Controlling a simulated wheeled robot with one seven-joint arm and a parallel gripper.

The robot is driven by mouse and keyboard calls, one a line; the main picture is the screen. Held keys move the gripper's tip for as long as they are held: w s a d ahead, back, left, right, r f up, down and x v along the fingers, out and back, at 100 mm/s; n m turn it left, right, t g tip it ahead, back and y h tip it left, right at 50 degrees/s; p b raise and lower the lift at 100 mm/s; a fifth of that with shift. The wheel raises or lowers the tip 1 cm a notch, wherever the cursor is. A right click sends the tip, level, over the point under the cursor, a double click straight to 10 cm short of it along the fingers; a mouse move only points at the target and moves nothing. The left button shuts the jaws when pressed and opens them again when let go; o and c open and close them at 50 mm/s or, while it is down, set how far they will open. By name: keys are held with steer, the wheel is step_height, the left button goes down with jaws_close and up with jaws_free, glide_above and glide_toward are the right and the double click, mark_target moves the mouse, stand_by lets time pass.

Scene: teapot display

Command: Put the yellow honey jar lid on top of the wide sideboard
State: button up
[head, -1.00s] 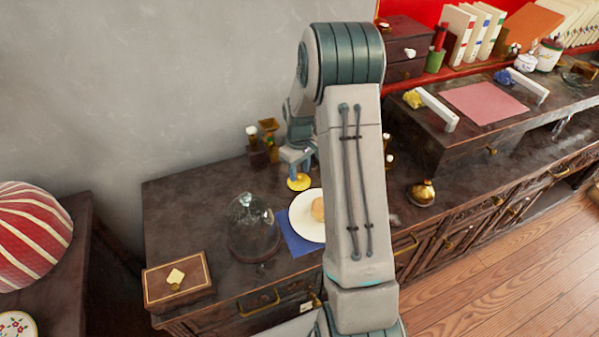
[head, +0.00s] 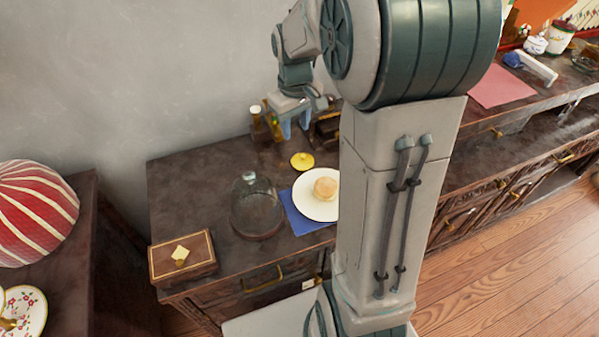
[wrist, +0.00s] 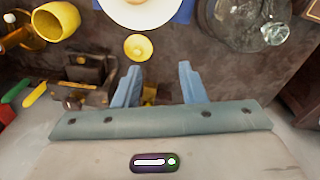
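The yellow honey jar lid (head: 302,161) lies on the dark top of the wide sideboard (head: 180,205), behind the white plate. It is a flat disc with a small knob, and it also shows in the wrist view (wrist: 138,47). My gripper (head: 296,131) is above and behind the lid, clear of it. In the wrist view my two blue fingers (wrist: 160,67) are spread apart with nothing between them.
A white plate (head: 309,204) with a bun sits on a blue napkin (head: 294,217). A glass dome (head: 256,208) stands to its left, and a wooden box (head: 183,262) is near the front left corner. Small bottles (head: 257,120) stand by the wall.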

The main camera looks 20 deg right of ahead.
steer(key=s+a+r+m, duration=0.1)
steer(key=s+a, duration=0.2)
steer(key=s, duration=0.6)
steer(key=s+a+r+m+t, duration=0.1)
steer(key=s+a+r, duration=0.1)
steer(key=s, duration=0.7)
steer(key=shift+a+m+t, duration=0.3)
steer(key=shift+a+m, duration=0.1)
steer(key=shift+a, duration=0.25)
